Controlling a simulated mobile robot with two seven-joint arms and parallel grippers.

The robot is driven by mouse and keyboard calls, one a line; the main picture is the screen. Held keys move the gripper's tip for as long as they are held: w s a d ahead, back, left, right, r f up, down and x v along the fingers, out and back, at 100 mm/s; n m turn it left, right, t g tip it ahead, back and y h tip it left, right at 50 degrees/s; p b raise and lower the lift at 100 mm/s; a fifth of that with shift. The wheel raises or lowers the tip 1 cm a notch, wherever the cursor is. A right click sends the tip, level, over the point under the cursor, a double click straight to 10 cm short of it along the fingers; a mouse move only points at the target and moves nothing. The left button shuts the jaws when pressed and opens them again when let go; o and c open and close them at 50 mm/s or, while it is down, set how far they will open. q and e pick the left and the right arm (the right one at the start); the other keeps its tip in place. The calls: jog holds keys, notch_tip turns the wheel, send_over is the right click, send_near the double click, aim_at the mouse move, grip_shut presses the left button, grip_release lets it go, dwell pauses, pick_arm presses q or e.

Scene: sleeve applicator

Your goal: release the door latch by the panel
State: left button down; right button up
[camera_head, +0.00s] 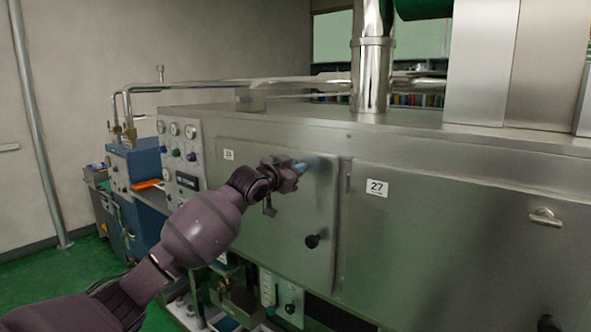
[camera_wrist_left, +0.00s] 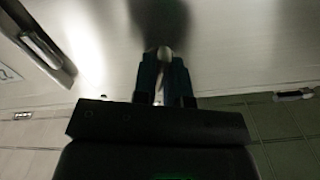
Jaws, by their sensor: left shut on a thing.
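The steel door (camera_head: 275,220) beside the gauge panel (camera_head: 181,155) is closed flat against the machine front. My left gripper (camera_head: 300,168) is at the upper right part of this door. In the left wrist view, its blue fingers (camera_wrist_left: 165,78) are shut on a small shiny piece, which looks like the door latch (camera_wrist_left: 164,53). The fingers and wrist hide most of the latch, so I cannot tell its angle. My right gripper does not show.
A black knob (camera_head: 313,241) sits lower on the same door. A larger door marked 27 (camera_head: 450,240) lies to the right, with its own metal latch (camera_head: 545,217). A blue cabinet (camera_head: 133,175) and pipes stand at the left. The green floor (camera_head: 60,280) is clear at the far left.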

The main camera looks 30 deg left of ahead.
pick_arm(q)
jog(key=n+p, duration=0.4)
jog(key=p, duration=0.1)
dwell(0.6)
jog(key=c, duration=1.2)
grip_release()
jog(key=shift+o, duration=0.2)
jog(key=shift+s, duration=0.1)
